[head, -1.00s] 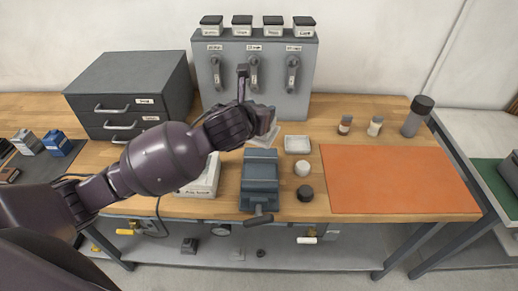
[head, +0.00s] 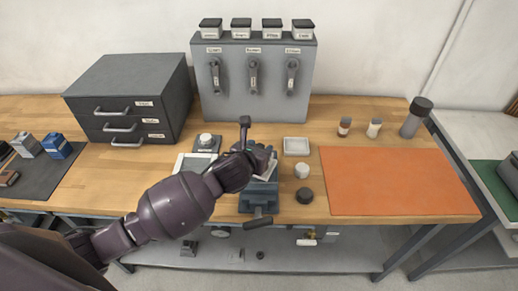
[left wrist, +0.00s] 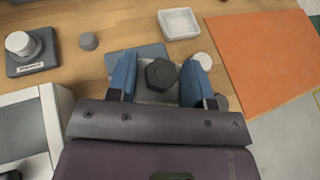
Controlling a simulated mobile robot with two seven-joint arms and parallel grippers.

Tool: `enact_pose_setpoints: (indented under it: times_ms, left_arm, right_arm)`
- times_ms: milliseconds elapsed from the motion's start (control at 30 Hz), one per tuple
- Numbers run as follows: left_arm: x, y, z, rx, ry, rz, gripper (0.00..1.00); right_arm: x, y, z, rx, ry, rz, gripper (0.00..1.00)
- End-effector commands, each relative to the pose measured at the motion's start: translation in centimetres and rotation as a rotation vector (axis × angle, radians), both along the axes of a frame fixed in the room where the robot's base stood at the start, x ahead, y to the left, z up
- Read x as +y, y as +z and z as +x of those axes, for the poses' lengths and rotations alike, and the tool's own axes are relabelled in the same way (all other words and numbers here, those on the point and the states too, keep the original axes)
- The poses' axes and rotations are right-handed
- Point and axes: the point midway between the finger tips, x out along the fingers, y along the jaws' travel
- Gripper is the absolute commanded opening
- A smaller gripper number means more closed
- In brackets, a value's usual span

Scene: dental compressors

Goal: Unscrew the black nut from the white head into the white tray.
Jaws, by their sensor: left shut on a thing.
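My left gripper (head: 256,160) is over the blue-grey vise (head: 260,196), with its fingers shut on a pale block that I take for the white head (left wrist: 155,97). The left wrist view shows the gripper (left wrist: 157,84) with one finger on each side of the block. The dark hexagonal black nut (left wrist: 160,74) sits on top, between the fingers. The vise also shows beyond them in the left wrist view (left wrist: 140,54). I cannot tell whether the head touches the vise. The empty white tray (head: 296,146) lies behind and right of the vise. My right gripper is out of view.
A white round piece (head: 302,170) and a dark round piece (head: 305,195) stand right of the vise. An orange mat (head: 395,180) lies clear farther right. A small grey piece (left wrist: 89,41) and a labelled stand (left wrist: 30,62) are behind left. A grey lever cabinet (head: 255,105) stands behind.

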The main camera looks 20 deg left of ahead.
Motion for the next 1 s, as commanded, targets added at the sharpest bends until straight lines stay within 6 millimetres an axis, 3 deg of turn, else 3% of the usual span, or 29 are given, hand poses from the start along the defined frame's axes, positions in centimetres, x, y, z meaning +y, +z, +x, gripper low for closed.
enact_pose_setpoints:
  times_ms: [800, 833, 1000]
  left_arm:
    - [0.0, -1.1, 0.1, -0.004, 0.0, 0.0, 0.0]
    - [0.0, -1.3, 0.0, 0.0, 0.0, 0.0, 0.48]
    - [0.0, -1.3, 0.0, 0.0, 0.001, 0.0, 0.72]
  right_arm:
    - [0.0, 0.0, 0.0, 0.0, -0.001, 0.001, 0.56]
    - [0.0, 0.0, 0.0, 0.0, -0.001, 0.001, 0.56]
    - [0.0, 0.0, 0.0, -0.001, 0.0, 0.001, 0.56]
